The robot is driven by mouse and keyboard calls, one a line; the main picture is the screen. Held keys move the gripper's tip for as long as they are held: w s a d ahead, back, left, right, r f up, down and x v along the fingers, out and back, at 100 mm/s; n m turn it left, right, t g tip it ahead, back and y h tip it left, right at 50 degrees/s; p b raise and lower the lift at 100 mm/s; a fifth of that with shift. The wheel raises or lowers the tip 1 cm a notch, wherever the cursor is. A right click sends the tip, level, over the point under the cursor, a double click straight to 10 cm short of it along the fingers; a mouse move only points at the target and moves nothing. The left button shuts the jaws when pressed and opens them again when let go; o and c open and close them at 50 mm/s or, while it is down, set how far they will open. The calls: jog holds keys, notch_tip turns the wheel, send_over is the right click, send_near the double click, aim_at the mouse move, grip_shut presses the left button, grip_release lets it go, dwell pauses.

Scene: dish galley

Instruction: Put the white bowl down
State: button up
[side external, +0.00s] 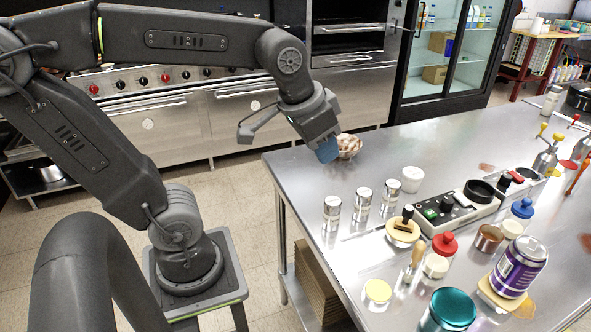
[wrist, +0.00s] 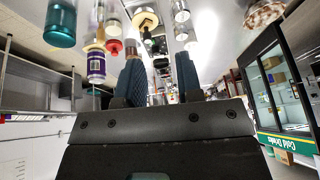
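A small bowl with a brown-and-white patterned surface (side external: 349,146) is on the steel table (side external: 310,172) near its far left corner. It also shows at the top right of the wrist view (wrist: 263,12), off to the side of the fingers. My gripper (side external: 327,151) is beside it in the side view and partly overlaps it; I cannot tell if they touch. In the wrist view my gripper's two blue fingers (wrist: 160,77) stand apart with nothing held between them. A small plain white cup or bowl (side external: 411,178) stands on the table to the right.
Several metal cans (side external: 362,203) stand in a row nearby. A control box (side external: 445,208), red-capped jar (side external: 440,255), teal-lidded jar (side external: 450,310) and purple can (side external: 518,267) crowd the near right. The table is clear behind the white cup. A glass-door fridge (wrist: 275,80) stands beyond.

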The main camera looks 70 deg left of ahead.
jog(key=s+d+f, duration=0.2)
jog(key=s, duration=0.3)
jog(key=shift+s+d+f+t+h, duration=0.15)
jog(key=shift+s+f+t+h, duration=0.15)
jog(key=shift+f+h, duration=0.1)
